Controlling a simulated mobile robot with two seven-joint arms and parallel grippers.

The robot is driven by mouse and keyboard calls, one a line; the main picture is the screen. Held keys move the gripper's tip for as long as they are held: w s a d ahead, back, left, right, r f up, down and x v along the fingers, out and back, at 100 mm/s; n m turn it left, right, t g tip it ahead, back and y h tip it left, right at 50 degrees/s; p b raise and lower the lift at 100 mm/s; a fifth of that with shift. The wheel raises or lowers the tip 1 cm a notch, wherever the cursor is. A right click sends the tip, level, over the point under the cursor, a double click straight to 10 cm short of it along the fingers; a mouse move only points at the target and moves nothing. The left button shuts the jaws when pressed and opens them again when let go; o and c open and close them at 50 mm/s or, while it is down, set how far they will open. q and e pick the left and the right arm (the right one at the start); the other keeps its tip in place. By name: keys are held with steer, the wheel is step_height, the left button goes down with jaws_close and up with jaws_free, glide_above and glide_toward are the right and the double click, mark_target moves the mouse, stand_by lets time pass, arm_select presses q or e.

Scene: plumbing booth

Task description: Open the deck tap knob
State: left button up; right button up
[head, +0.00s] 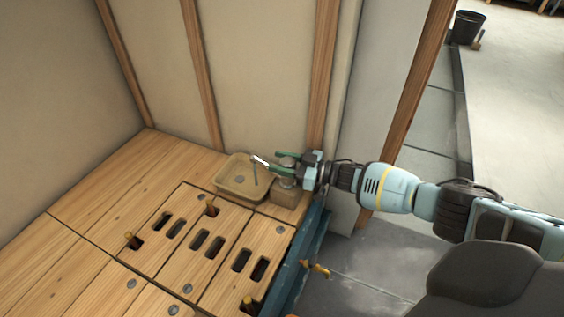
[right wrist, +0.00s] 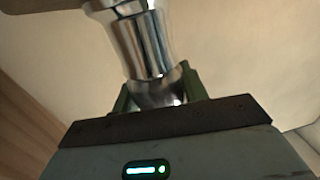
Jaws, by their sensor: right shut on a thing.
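The deck tap is chrome and stands on a small wooden block (head: 284,196) beside a shallow tan basin. Its spout (head: 260,160) points left over the basin. A thin bluish streak (head: 255,177) hangs below the spout tip and looks like water. My right gripper (head: 277,163) reaches in from the right, its green fingers around the top of the tap. In the right wrist view the chrome part of the tap (right wrist: 150,50) sits between the two green fingers, which are shut on it. The knob is mostly hidden by the fingers. My left gripper is out of view.
The tan basin (head: 236,190) sits on the plank deck (head: 60,265), which has several slots and brass-coloured pipe stubs. Wall panels with wooden studs (head: 203,80) stand close behind. A teal beam (head: 305,262) edges the deck at right, with a brass valve (head: 318,269) beside it.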

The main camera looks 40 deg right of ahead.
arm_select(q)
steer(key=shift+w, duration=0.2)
arm_select(e)
steer(key=o, duration=1)
arm_select(q)
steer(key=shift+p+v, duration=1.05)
steer(key=shift+p, duration=0.5)
arm_select(e)
steer(key=v, duration=0.7)
steer(key=shift+s+d, duration=0.25)
steer(key=shift+s, duration=0.05)
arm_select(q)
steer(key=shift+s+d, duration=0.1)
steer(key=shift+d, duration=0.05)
